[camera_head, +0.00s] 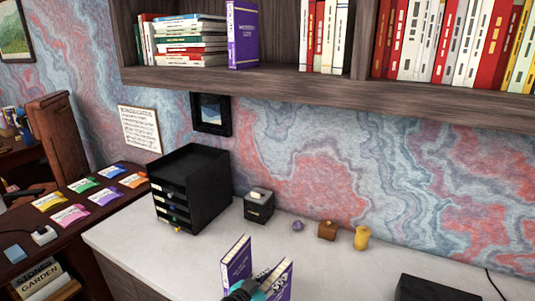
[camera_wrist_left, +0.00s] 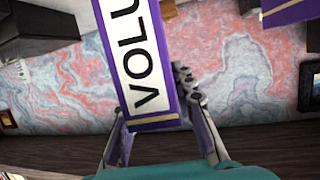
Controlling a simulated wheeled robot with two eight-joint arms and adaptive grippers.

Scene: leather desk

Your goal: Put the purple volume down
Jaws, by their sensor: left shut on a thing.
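A purple volume (camera_head: 281,284) with a white label on its spine is at the bottom of the head view, partly cut off by the frame's edge. My left gripper (camera_head: 259,282) is shut on it. In the left wrist view the held volume (camera_wrist_left: 138,60) lies between the fingers, its white label reading "VOLU". A second purple volume (camera_head: 237,263) stands upright just left of the gripper. Its corner seems to show at the top right of the left wrist view (camera_wrist_left: 292,11). Whether the held volume touches the desk is hidden. My right gripper is not in view.
The white desktop (camera_head: 335,265) is clear right of the volumes. A black drawer unit (camera_head: 208,178), a small dark box (camera_head: 259,208) and small ornaments (camera_head: 327,231) stand along the wall. A black box (camera_head: 425,289) is at front right. Another purple volume (camera_head: 243,35) stands on the shelf above.

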